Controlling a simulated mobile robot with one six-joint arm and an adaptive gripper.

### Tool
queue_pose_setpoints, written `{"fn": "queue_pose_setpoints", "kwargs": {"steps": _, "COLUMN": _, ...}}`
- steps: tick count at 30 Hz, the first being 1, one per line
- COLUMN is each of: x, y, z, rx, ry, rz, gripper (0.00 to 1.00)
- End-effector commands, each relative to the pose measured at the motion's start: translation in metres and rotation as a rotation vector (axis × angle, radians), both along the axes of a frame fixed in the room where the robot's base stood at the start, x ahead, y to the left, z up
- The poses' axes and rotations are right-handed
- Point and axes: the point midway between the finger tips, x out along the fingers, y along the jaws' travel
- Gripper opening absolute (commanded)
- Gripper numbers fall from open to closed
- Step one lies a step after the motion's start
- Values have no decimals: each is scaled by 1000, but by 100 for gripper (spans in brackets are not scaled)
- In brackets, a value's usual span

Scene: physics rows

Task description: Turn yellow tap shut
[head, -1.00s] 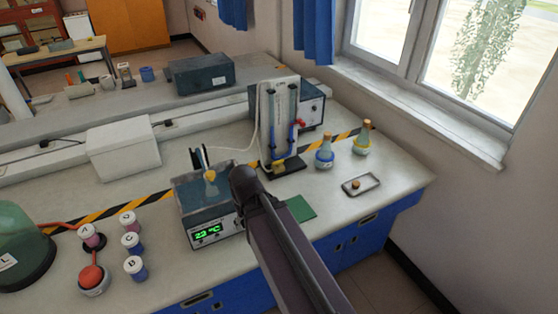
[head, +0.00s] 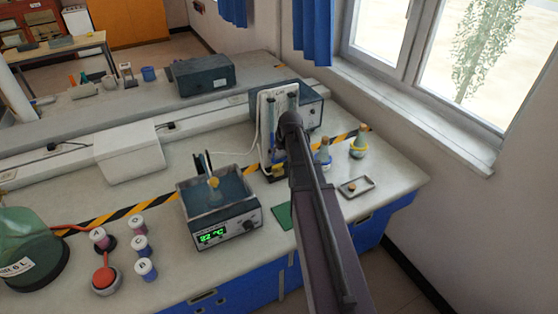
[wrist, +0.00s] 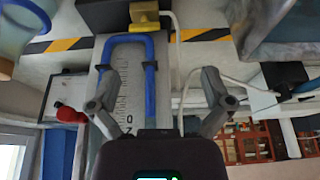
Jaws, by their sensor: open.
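A pale upright panel with a scale and a U of blue tubing (wrist: 124,40) stands on the bench; its upper part also shows in the head view (head: 266,108). A small yellow piece, seemingly the yellow tap (wrist: 145,12), is at its dark foot, near the top edge of the wrist view. In the head view the yellow piece (head: 279,169) is low behind my arm.
A water bath (head: 216,205) with a flask stands left of my arm. Flasks (head: 358,145) and a small tray (head: 356,187) are to the right. A grey instrument box (head: 310,108) stands behind the panel. Labelled jars (head: 140,246) stand at front left.

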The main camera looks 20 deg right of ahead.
Motion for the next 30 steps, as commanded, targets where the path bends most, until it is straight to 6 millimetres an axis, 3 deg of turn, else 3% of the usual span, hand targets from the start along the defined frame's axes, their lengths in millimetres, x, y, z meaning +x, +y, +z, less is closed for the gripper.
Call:
{"fn": "queue_pose_setpoints", "kwargs": {"steps": 3, "x": 11, "y": -20, "z": 7, "rx": -8, "ry": -23, "rz": -3, "gripper": 100}}
{"fn": "queue_pose_setpoints", "kwargs": {"steps": 6, "x": 13, "y": -26, "z": 8, "rx": -11, "ry": -31, "rz": -2, "gripper": 100}}
{"fn": "queue_pose_setpoints", "kwargs": {"steps": 20, "x": 13, "y": -26, "z": 6, "rx": -11, "ry": -32, "rz": -3, "gripper": 100}}
{"fn": "queue_pose_setpoints", "kwargs": {"steps": 30, "x": 19, "y": -27, "z": -10, "rx": -11, "ry": -32, "rz": -3, "gripper": 100}}
